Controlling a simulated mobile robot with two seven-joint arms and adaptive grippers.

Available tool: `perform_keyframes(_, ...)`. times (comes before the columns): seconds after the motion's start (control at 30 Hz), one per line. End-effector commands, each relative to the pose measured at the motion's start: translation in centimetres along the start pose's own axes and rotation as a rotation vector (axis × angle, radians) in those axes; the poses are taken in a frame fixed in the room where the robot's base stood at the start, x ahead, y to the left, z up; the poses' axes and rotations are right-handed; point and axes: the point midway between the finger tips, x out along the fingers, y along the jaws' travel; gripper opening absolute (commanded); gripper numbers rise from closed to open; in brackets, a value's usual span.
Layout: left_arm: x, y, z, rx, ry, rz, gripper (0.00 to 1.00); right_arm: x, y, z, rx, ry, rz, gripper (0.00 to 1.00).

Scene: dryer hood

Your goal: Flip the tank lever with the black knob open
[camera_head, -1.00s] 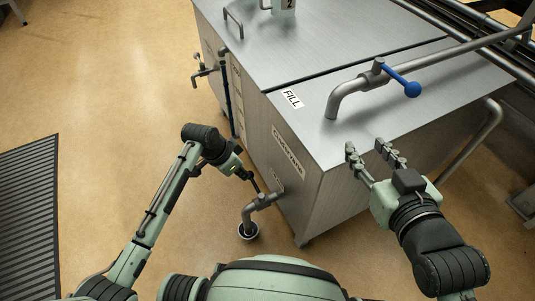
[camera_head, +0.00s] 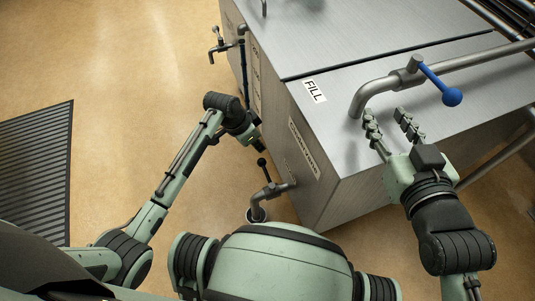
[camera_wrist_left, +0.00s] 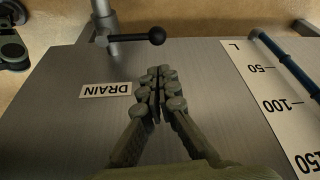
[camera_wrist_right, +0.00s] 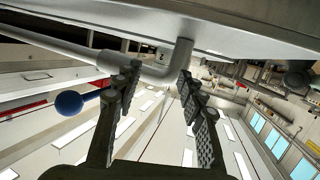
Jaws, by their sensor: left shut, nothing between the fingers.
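The tank lever with the black knob (camera_head: 262,162) sits on the drain valve pipe (camera_head: 270,192) low on the tank's front side. In the left wrist view its bar lies sideways across the pipe, with the black knob (camera_wrist_left: 157,36) at the right end. My left gripper (camera_head: 254,143) is beside the tank, just beyond the knob in the head view. In the left wrist view its fingers (camera_wrist_left: 157,76) are shut and empty, pointing toward the knob with a gap between. My right gripper (camera_head: 391,120) is open and empty near the fill pipe; its spread fingers (camera_wrist_right: 160,85) also show in the right wrist view.
The metal tank (camera_head: 345,140) has a FILL label (camera_head: 314,90) on top and a DRAIN label (camera_wrist_left: 105,90) on its side. A blue-knobbed lever (camera_head: 440,85) sits on the fill pipe (camera_head: 380,92). Another valve (camera_head: 217,45) is at the tank's far end. The floor at left is open.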

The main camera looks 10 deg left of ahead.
Motion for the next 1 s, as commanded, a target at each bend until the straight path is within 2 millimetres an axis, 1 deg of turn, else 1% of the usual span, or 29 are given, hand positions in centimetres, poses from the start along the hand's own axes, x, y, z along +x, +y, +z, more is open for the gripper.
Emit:
perform_keyframes(0.03, 0.8, 0.1, 0.1, -0.001, 0.000, 0.002, 0.00, 0.1, -0.4, -0.6, 0.005, 0.041, -0.008, 0.40)
perform_keyframes(0.27, 3.8, 0.0, 0.0, 0.000, 0.000, 0.001, 0.00, -0.4, -2.4, -5.2, 0.035, 0.263, -0.050, 0.40)
perform_keyframes(0.4, 5.5, 0.1, 0.0, -0.002, 0.001, 0.001, 0.00, -1.4, -3.3, -7.9, 0.058, 0.399, -0.072, 0.40)
perform_keyframes(0.5, 6.5, 0.1, 0.0, -0.001, 0.000, 0.001, 0.00, -2.2, -3.9, -9.6, 0.073, 0.486, -0.085, 0.40)
perform_keyframes(0.6, 7.6, 0.0, 0.0, 0.000, 0.001, 0.000, 0.00, -2.9, -4.1, -10.9, 0.084, 0.562, -0.089, 0.40)
perform_keyframes(0.7, 8.3, 0.0, 0.0, 0.000, 0.001, 0.000, 0.00, -3.5, -4.2, -11.8, 0.092, 0.616, -0.093, 0.40)
perform_keyframes(0.8, 8.6, 0.0, 0.0, 0.000, 0.001, -0.001, 0.00, -3.8, -4.3, -12.3, 0.096, 0.647, -0.095, 0.40)
perform_keyframes(1.0, 8.7, 0.0, 0.0, 0.000, 0.001, -0.001, 0.00, -4.0, -4.3, -12.6, 0.098, 0.660, -0.096, 0.40)
